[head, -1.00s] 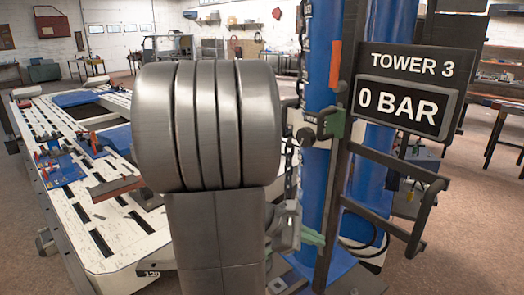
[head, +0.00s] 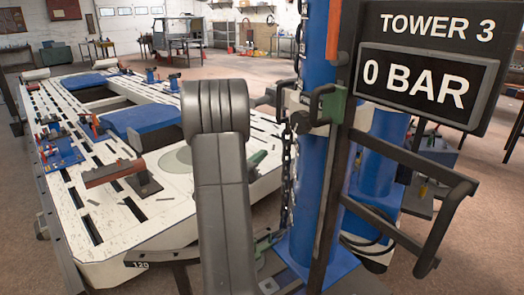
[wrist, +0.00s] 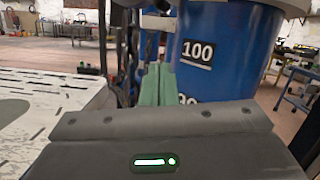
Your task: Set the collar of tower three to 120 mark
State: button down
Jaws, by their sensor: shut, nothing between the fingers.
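Tower three is a blue column (head: 318,200) right of centre in the head view, under a sign (head: 425,60) reading TOWER 3 and 0 BAR. A pale collar-like band (head: 299,113) with a dark handle and a green part goes around its upper middle. In the wrist view the blue column (wrist: 226,80) carries a label reading 100 (wrist: 197,52). Another label below it is mostly hidden. A pale rim (wrist: 275,4) crosses the top of that view. My gripper (wrist: 155,75) has its green fingers together and empty, in front of the column's left side.
A long white slotted bench (head: 105,235) with blue pads and clamps fills the left. A dark bent-tube frame (head: 435,215) juts out right of the tower. A chain (head: 289,170) hangs on the tower's left side. Open floor lies at the far right.

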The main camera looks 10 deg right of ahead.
jog(key=w+d+r+p, duration=0.2)
jog(key=w+d+r, duration=0.3)
jog(key=shift+w+d+r+p, duration=0.2)
jog(key=shift+w+r+p, duration=0.1)
jog(key=shift+p, duration=0.1)
